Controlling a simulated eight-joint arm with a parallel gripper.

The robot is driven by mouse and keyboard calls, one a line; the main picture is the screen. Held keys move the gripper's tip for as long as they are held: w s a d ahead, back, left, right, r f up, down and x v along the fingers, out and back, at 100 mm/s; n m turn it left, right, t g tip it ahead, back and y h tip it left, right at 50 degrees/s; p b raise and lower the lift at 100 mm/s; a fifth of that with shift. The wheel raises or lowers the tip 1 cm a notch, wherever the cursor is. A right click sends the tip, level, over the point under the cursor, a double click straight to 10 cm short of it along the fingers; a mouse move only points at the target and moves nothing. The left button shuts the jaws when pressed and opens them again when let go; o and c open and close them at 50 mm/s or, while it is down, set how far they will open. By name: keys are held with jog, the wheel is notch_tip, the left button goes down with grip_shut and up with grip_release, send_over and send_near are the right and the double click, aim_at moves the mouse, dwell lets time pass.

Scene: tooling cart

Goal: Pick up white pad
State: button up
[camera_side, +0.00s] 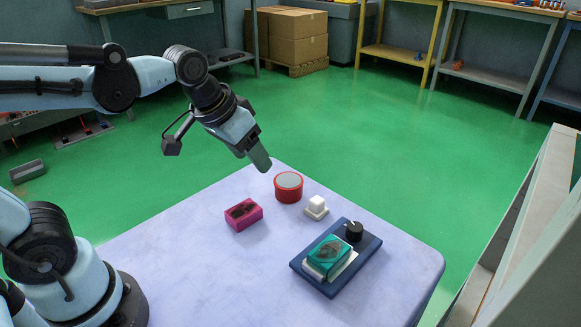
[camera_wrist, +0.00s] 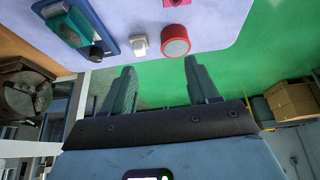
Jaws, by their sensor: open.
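The white pad (camera_side: 316,206) is a small white block on a pale square base, on the cart top to the right of a red round tin. It also shows in the wrist view (camera_wrist: 139,44), above and between my fingers, left of the tin. My gripper (camera_side: 262,163) is above the far edge of the cart, up and to the left of the pad and apart from it. In the wrist view my gripper (camera_wrist: 160,65) has its two fingers wide apart with nothing between them.
The red tin (camera_side: 288,187) with a grey lid stands close to the pad. A navy tray (camera_side: 334,283) with a teal block (camera_side: 328,255) and a black knob (camera_side: 354,231) is at the right. The cart's (camera_side: 190,270) near left area is clear.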

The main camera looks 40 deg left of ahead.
jog(key=w+d+g, duration=0.3)
jog(key=w, duration=0.4)
jog(key=g, duration=0.2)
send_near(316, 200)
jog(key=f, duration=0.4)
jog(key=shift+w+d+f, duration=0.15)
jog(key=shift+d, duration=0.25)
jog(key=shift+a+f, duration=0.15)
jog(key=shift+f, duration=1.3)
jog(key=shift+a+f, duration=0.15)
jog(key=shift+f, duration=1.3)
jog(key=c, duration=1)
jog(key=shift+c, duration=0.2)
jog(key=shift+r, duration=0.1)
